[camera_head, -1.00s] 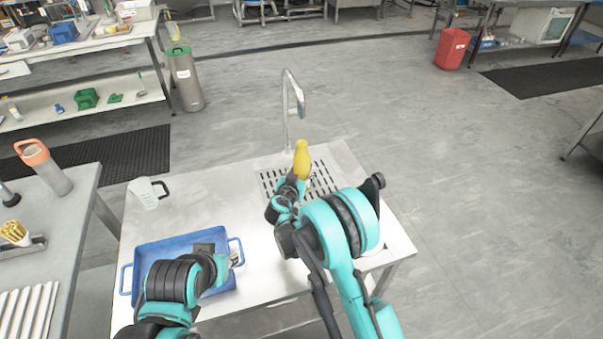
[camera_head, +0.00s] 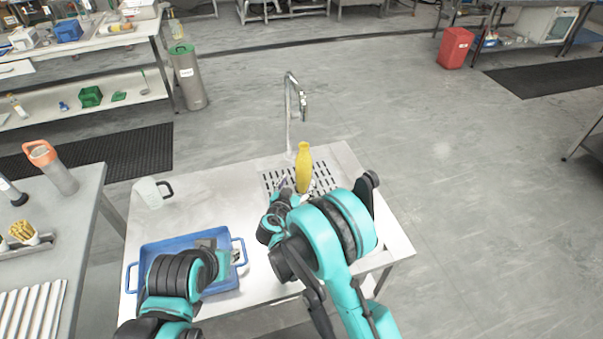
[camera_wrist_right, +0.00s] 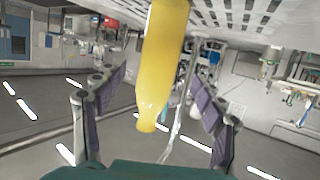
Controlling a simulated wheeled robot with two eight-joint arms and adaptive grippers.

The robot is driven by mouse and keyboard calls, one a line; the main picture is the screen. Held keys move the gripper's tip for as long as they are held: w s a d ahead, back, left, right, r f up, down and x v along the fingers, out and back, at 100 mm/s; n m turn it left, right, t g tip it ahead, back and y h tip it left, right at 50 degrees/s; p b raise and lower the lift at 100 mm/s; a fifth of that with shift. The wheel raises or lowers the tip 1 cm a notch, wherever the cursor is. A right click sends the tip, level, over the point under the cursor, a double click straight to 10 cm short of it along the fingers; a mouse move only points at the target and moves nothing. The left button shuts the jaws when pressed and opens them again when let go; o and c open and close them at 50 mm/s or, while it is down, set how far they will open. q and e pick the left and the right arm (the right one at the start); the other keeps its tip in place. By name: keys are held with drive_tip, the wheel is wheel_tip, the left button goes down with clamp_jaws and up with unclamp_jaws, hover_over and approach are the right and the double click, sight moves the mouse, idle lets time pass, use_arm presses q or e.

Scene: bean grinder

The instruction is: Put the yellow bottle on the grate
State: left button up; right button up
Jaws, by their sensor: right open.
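The yellow bottle (camera_head: 303,170) stands upright on the slotted grate (camera_head: 325,182) beneath the tap. In the right wrist view, which is upside down, the bottle (camera_wrist_right: 160,65) has its base against the grate (camera_wrist_right: 235,15) and its neck pointing down in the picture. My right gripper (camera_wrist_right: 159,82) is open, with one finger on each side of the bottle and gaps between. In the head view my right gripper (camera_head: 290,195) is just in front of the bottle, partly hidden by my arm. My left gripper (camera_head: 223,262) is over the blue tray; its fingers are unclear.
The tap (camera_head: 289,110) rises behind the grate. The blue tray (camera_head: 148,250) sits at the table's front left, with a clear jug (camera_head: 148,193) behind it. The table right of the grate is clear.

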drive_tip(key=s+d+r+n+g, duration=0.1)
drive_tip(key=s+d+r+g, duration=0.3)
drive_tip(key=s+d+r, duration=0.85)
drive_tip(key=s+d+n+g+y, duration=0.1)
drive_tip(key=s+d+y, duration=0.1)
drive_tip(key=s, duration=0.8)
drive_tip(key=s+d+n+g+y, duration=0.1)
drive_tip(key=s+d+y, duration=0.1)
drive_tip(key=s+d, duration=0.3)
drive_tip(key=s, duration=0.4)
drive_tip(key=shift+s+d+r+g+p, duration=0.25)
drive_tip(key=shift+s+g+p, duration=0.05)
drive_tip(key=shift+s+g, duration=0.1)
